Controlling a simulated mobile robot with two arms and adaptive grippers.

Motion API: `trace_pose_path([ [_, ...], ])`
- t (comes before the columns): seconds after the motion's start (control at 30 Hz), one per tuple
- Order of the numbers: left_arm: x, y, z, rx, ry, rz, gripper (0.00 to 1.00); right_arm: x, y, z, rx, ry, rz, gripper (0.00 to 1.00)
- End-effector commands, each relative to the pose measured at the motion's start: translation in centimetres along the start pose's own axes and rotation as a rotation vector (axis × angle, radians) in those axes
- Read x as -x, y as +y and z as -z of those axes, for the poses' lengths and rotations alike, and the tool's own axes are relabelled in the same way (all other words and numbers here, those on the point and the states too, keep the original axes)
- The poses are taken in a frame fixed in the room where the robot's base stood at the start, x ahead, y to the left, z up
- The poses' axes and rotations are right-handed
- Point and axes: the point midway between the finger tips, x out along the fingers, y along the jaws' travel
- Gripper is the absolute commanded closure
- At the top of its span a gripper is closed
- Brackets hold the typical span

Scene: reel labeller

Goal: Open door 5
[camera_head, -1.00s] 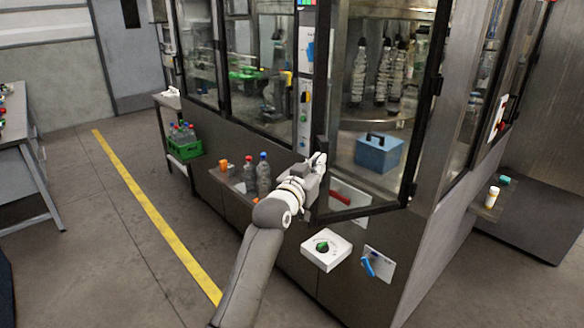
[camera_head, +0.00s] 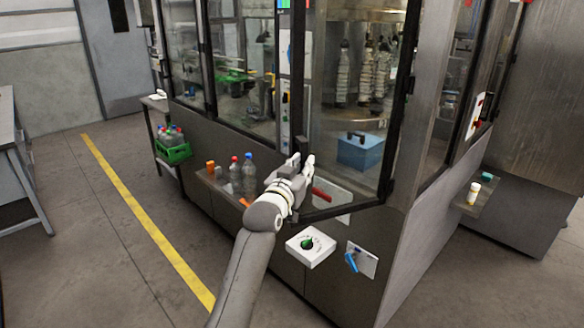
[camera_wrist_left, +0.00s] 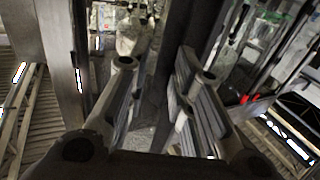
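A glass door with a dark frame (camera_head: 393,145) is at the machine's front corner, with hinges on its right edge. It appears to stand ajar, its bottom rail in front of the lower panel. No number is legible on it. My left gripper (camera_head: 303,160) is at the door's lower left edge, by a dark upright handle (camera_head: 298,142). In the left wrist view the fingers (camera_wrist_left: 158,75) are apart, with a dark upright bar (camera_wrist_left: 183,50) just beyond them. I cannot tell whether they touch it. My right gripper is not in view.
Bottles (camera_head: 242,175) stand on a ledge left of my wrist. A blue box (camera_head: 362,151) is inside the machine. The floor left of my arm is clear.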

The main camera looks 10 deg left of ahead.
Motion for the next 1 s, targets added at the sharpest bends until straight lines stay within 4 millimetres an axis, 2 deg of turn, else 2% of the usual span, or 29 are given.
trace_pose_path([
  [0.03,-0.1,1.3,1.0,0.009,0.017,-0.021,0.79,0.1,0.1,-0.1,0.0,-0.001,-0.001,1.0],
  [0.1,-0.1,1.3,1.0,0.009,0.017,-0.021,0.71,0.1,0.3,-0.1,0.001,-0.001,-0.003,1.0],
  [0.37,-0.1,1.3,1.0,0.007,0.017,-0.022,0.71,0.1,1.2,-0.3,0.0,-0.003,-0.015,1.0],
  [0.67,0.1,1.3,0.9,0.007,0.017,-0.021,0.71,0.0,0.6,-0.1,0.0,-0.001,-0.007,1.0],
  [0.87,1.9,1.0,0.9,0.008,0.018,-0.019,0.71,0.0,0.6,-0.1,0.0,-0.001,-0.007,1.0],
  [1.0,3.9,0.7,0.7,0.008,0.016,-0.015,0.71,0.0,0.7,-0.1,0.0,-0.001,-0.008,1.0],
])
